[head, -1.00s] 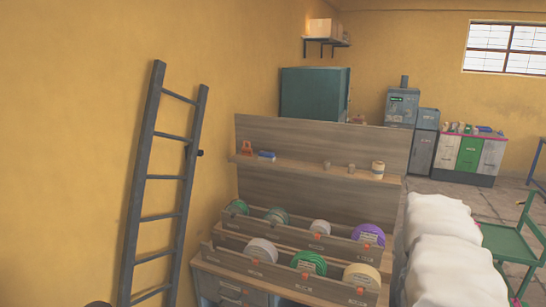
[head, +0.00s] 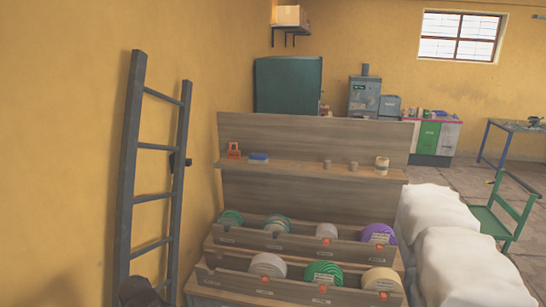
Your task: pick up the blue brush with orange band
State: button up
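I cannot make out a blue brush with an orange band for certain. A small blue object (head: 258,157) lies on the narrow shelf of the wooden rack, next to a small orange object (head: 234,150). At this size I cannot tell whether the blue one is a brush or has an orange band. Small items also stand on the far cabinet, too small to name. My gripper is not in view. A dark rounded shape at the bottom left edge may be part of my arm.
The wooden rack (head: 320,136) holds several coloured rolls in two rows and small cups on its shelf. A dark ladder (head: 128,190) leans at the left wall. White sacks (head: 455,262) and a green cart (head: 488,221) are at right. The far cabinet (head: 428,136) stands behind.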

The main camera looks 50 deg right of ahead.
aim_at(254, 158)
jog(key=z, duration=0.45)
jog(key=i, duration=0.6)
jog(key=z, duration=0.8)
jog(key=i, duration=0.7)
jog(key=z, duration=0.35)
